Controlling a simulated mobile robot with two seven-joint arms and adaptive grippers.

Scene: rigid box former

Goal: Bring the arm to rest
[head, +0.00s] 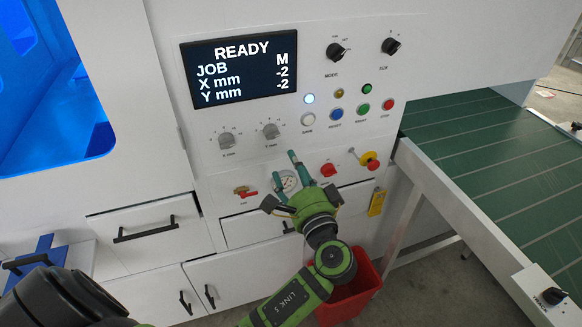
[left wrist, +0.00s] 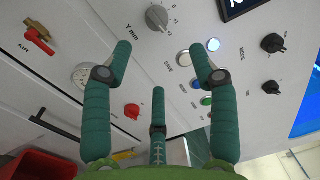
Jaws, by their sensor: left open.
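My left gripper (head: 297,167) is in front of the machine's white control panel (head: 222,182), near the pressure gauge (head: 289,181) and below the row of buttons. In the left wrist view its teal fingers (left wrist: 160,62) are spread apart with nothing between them. The fingers point up toward the panel, and I cannot tell the exact gap to it. My green arm (head: 292,298) reaches up from the bottom of the head view. My right gripper is not in view.
The display (head: 240,72) reads READY, with X and Y both -2. A lit button (head: 309,98), knobs and a red air valve (head: 245,191) surround the gripper. A red bin (head: 350,297) stands below the arm. A green conveyor (head: 500,160) lies right; drawers (head: 146,228) lie left.

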